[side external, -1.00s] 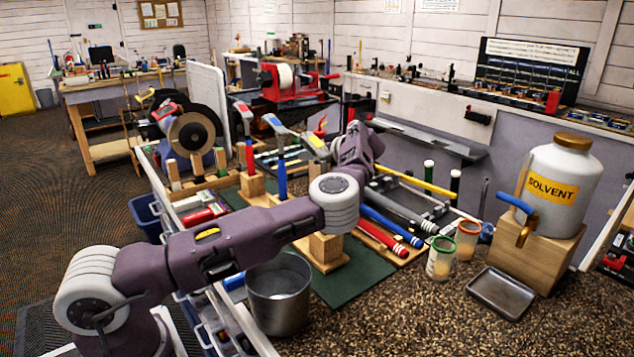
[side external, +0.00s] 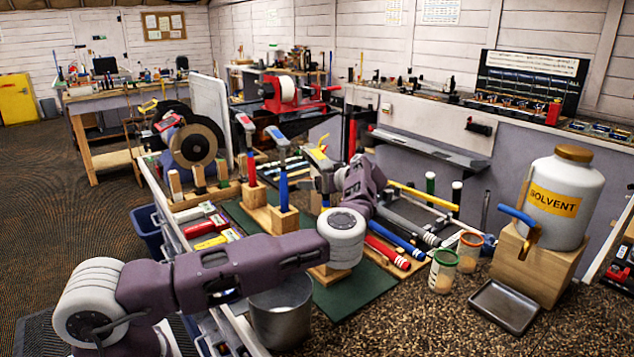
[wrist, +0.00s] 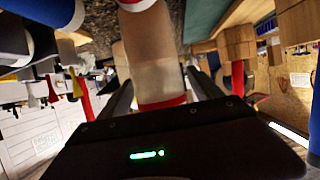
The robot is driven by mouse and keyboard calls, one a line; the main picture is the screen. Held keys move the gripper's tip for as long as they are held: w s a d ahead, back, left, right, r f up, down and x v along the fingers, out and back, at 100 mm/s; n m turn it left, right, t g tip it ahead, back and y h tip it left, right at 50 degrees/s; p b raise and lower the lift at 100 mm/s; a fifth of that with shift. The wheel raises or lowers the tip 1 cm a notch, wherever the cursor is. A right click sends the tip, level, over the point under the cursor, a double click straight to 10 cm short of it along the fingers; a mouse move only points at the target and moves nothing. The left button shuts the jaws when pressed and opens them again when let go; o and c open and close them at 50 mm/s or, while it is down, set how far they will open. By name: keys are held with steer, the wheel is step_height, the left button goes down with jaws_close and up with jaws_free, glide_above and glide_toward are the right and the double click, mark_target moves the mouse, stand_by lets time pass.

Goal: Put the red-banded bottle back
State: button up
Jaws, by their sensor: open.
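A translucent bottle with red bands (wrist: 155,65) fills the middle of the wrist view. One red band shows close to my gripper's dark body and another at the picture's top edge. My gripper (side external: 322,184) is open over the bench, beside the upright clubs; in the wrist view its dark fingers (wrist: 160,80) lie on both sides of the bottle. I cannot tell whether either finger touches it. In the side view I cannot make the bottle out at my gripper. A small cup with an orange-red rim (side external: 469,252) stands on the bench at right.
A green-rimmed cup (side external: 443,271), a metal tray (side external: 504,306) and a solvent jug (side external: 560,200) on a wooden block stand at right. Upright clubs (side external: 283,185) stand left of my gripper. A metal pot (side external: 281,312) is below my arm. Speckled bench (side external: 420,325) is clear in front.

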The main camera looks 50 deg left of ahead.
steer(key=v, duration=1.1)
